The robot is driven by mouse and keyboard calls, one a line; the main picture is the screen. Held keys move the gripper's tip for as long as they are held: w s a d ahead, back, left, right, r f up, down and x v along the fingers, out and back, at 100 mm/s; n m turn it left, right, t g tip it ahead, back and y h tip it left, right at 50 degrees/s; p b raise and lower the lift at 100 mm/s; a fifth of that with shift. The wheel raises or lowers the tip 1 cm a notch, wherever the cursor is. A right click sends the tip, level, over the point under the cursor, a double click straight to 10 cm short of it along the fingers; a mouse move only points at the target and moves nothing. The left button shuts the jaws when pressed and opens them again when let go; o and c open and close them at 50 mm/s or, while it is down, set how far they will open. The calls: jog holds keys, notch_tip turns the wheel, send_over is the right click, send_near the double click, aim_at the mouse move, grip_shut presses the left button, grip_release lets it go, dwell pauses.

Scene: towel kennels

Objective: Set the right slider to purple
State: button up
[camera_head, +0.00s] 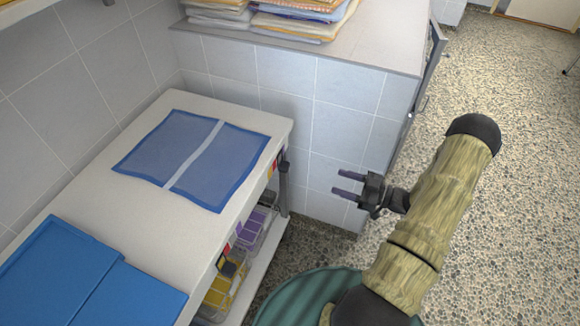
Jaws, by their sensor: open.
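My gripper (341,184) is open and empty, its two dark fingers pointing left. In the picture it is to the right of the bench's front edge, apart from it. On that edge, near the far right corner, is a small colour strip (272,170) with red and yellow showing. A small dark part (283,158) beside it may be the right slider's knob; its exact setting cannot be told at this angle. A dark knob-like part (229,269) sits lower down.
The white bench (250,122) carries a blue mat (160,158) with a pale stripe, and blue folded towels or panels (55,265). Clear bins with purple (253,222) and yellow contents (222,290) stand below. A tiled block (330,100) with folded towels (305,20) rises behind. Pebbled floor is open at right.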

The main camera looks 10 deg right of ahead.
aim_at(289, 166)
jog(key=p+x, duration=0.1)
jog(key=x, duration=1.6)
jog(key=shift+w+a, duration=0.1)
jog(key=shift+a, duration=0.05)
grip_shut()
